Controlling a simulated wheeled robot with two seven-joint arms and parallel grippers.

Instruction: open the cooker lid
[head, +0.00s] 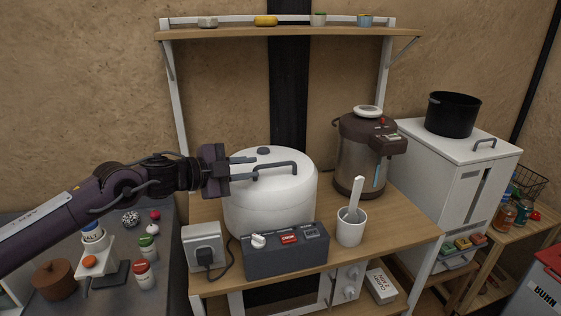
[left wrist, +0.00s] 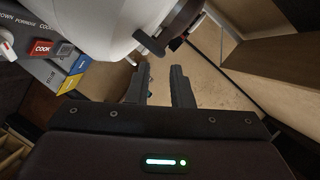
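The white cooker (head: 270,205) stands on the wooden shelf unit, and its lid looks closed. A dark grey bar handle (head: 280,166) sits on the lid, with a dark round knob (head: 263,151) behind it. My left gripper (head: 251,168) is at the lid's left side, its fingers pointing right at the handle's near end. In the left wrist view its two fingers (left wrist: 159,80) are apart with nothing between them. The cooker (left wrist: 90,25) and the handle (left wrist: 151,43) show just beyond the fingertips there. My right gripper is not in view.
A control box (head: 286,252) with a white knob and red COOK button stands before the cooker. A white cup (head: 351,228) with a utensil is at its right, a drinks urn (head: 365,155) behind. A wooden shelf (head: 290,32) hangs above.

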